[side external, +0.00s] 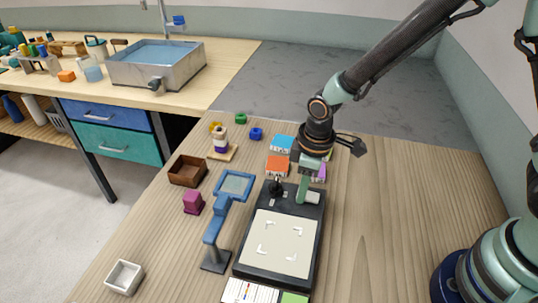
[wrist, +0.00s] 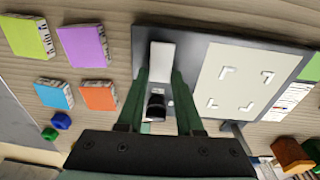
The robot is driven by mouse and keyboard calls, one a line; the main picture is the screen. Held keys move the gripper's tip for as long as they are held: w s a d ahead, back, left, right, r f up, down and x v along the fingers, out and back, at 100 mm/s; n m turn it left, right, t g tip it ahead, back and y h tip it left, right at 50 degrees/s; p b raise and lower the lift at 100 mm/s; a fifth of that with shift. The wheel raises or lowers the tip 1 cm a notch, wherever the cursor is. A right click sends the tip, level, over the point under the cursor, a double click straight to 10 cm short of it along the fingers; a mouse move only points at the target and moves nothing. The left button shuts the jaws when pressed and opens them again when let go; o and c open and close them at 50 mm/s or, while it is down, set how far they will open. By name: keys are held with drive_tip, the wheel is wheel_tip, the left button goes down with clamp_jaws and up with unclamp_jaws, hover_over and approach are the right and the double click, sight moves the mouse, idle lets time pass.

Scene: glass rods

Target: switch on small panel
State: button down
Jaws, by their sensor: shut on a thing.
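A black panel (side external: 269,274) with a cream plate (side external: 283,243) carrying white corner marks lies on the wooden table. At its far end are a black knob (side external: 277,187) and a pale block (side external: 314,198). My gripper (side external: 303,197) points down at that end, its green fingers at the pale block. In the wrist view my gripper (wrist: 160,72) has its fingertips on either side of the pale block (wrist: 161,58), shut on it. The black knob (wrist: 156,106) shows nearer the camera between the fingers. Whether the panel is lit, I cannot tell.
A blue stand with a square head (side external: 235,185) rises left of the panel. Orange (side external: 278,166) and blue (side external: 282,143) boxes stand behind it. A brown tray (side external: 188,170), a magenta block (side external: 193,202) and a white bin (side external: 124,277) lie left. The table's right side is clear.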

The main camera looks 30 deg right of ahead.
sight(310, 197)
drive_tip(key=shift+d, duration=0.2)
drive_tip(key=c, duration=0.6)
unclamp_jaws()
drive_tip(key=shift+o, duration=0.2)
wheel_tip(310, 197, up, 12)
drive_tip(key=s, duration=0.1)
drive_tip(key=shift+s+d, duration=0.25)
